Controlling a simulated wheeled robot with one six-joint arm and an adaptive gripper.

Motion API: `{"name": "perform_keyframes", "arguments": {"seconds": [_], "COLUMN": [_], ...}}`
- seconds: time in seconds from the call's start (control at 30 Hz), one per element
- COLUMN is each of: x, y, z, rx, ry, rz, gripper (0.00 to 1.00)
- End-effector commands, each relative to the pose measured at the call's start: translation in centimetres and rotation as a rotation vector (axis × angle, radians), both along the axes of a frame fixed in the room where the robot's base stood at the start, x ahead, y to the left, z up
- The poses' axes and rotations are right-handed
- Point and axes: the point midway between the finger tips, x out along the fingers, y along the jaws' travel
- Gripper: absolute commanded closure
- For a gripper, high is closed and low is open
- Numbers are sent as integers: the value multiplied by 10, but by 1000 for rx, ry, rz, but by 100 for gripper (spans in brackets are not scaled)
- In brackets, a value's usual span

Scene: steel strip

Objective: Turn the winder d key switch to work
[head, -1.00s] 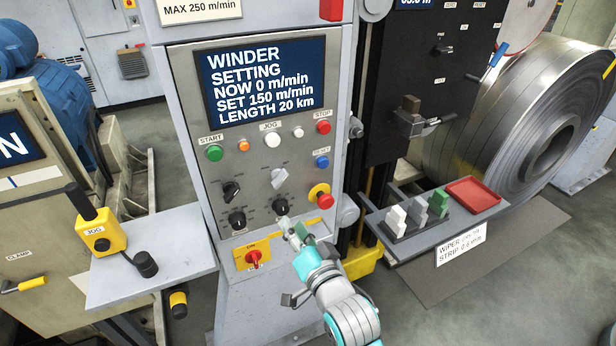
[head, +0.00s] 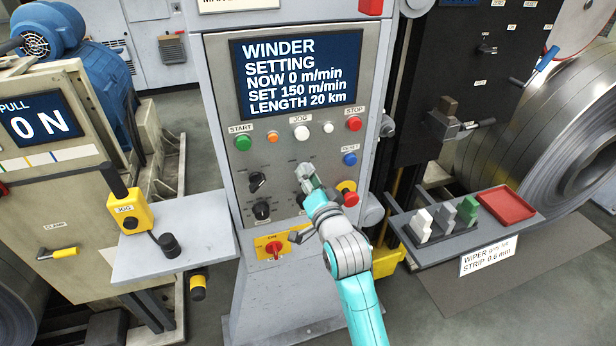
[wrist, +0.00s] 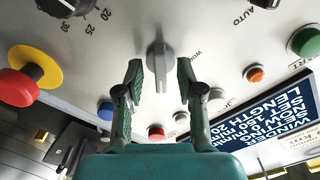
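The winder panel (head: 220,100) faces me, its screen reading WINDER SETTING. The grey key switch (wrist: 160,62) is at the centre of the wrist view, which shows the panel upside down. Its narrow handle points straight down there, and a partly readable label starting "WO" sits to its right.
A red emergency button (head: 350,198) on a yellow base is close right of my gripper. A black dial (head: 262,210) and a red-and-yellow ON switch (head: 274,248) are nearby. A shelf (head: 440,258) with several blocks and a red tray stands right.

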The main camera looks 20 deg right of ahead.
Motion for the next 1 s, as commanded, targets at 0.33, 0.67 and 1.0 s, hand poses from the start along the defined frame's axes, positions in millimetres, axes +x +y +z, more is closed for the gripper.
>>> {"name": "perform_keyframes", "arguments": {"seconds": [0.33,0.67,1.0], "x": [8,8,8], "y": [0,0,0], "z": [0,0,0], "rx": [0,0,-39], "ry": [0,0,0], "rz": [0,0,0], "gripper": [62,100,100]}}
